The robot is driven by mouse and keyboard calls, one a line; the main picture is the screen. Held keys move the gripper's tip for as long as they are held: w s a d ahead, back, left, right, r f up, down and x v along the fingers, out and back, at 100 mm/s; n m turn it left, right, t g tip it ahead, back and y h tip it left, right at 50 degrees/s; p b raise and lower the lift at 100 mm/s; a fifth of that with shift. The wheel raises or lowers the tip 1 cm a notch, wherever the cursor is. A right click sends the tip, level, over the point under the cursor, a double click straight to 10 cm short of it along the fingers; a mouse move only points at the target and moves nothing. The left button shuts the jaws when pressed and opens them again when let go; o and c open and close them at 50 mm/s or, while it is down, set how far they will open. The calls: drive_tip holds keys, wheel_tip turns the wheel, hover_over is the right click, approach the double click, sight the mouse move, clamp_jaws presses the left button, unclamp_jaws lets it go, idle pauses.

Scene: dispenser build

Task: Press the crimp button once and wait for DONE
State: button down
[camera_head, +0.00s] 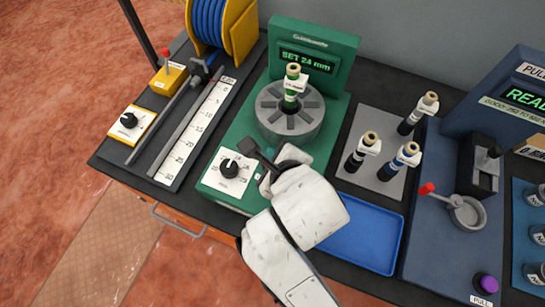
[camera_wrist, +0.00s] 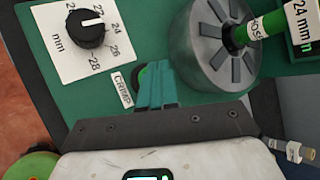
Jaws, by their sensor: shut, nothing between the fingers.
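The green crimp machine (camera_head: 325,40) stands at the back of the bench, its screen (camera_head: 305,60) reading "SET 24 mm". A green-banded hose end with a brass-coloured top and white tag (camera_head: 292,85) stands upright in the round grey die head (camera_head: 290,113). In the wrist view, my gripper (camera_wrist: 157,95) is shut and empty, its fingertips over the crimp button (camera_wrist: 143,76) beside the CRIMP label (camera_wrist: 122,89). The fingers hide most of the button; I cannot tell whether they touch it. The black dial (camera_wrist: 85,28) points near 24. No DONE shows on the screen.
Right of the machine, a grey plate (camera_head: 352,170) holds several upright fittings, with an empty blue tray (camera_head: 362,232) in front. A blue tester with a red-tipped lever (camera_head: 427,188) stands farther right. A ruler (camera_head: 195,130) and yellow hose reel (camera_head: 240,25) are at left.

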drive_tip(key=shift+f+b, duration=0.4)
drive_tip(key=shift+f, duration=0.2)
idle(0.4)
drive_tip(key=shift+r, duration=0.1)
drive_tip(key=shift+r+p, duration=0.9)
drive_tip(key=shift+r, duration=0.05)
wheel_tip(320, 180, up, 5)
drive_tip(key=p, duration=0.4)
drive_tip(key=shift+p, duration=0.3)
idle(0.8)
